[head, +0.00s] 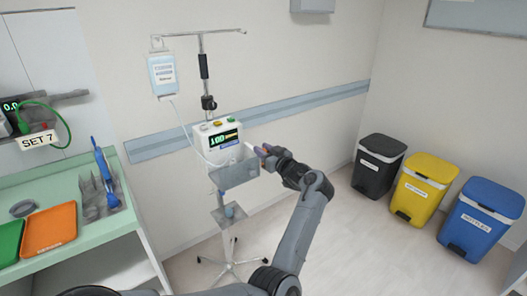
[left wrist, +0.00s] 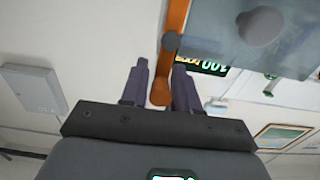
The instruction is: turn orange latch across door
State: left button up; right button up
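The infusion pump (head: 217,135) hangs on a pole stand, with a lit green display. Its grey door (head: 233,170) is at the lower front; in the left wrist view a see-through grey door panel (left wrist: 225,40) fills the upper right. The orange latch (left wrist: 177,20) is a long bar with a grey round pivot, lying along the door's left edge there. My left gripper (head: 266,154) is at the door's right side. In the left wrist view its dark fingers (left wrist: 160,75) are apart, one on each side of the latch's rounded end, with gaps visible. My right gripper is out of view.
A drip bag (head: 163,74) hangs left of the pump, with a tube running to it. A green counter (head: 85,235) with trays is at the left. Black, yellow and blue bins (head: 422,187) stand at the right. The floor between is clear.

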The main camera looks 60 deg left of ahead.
pick_arm(q)
grip_shut()
jog(key=shift+w+r+m+p, duration=0.2)
jog(key=shift+m+p, duration=0.3)
jog(key=shift+p, duration=0.5)
jog(key=w+f+m+p, duration=0.2)
jog(key=w+f+m, duration=0.2)
jog(key=m, duration=1.3)
jog(key=shift+a+f, duration=0.4)
jog(key=shift+f, duration=0.05)
jog(key=shift+o, duration=1.8)
grip_release()
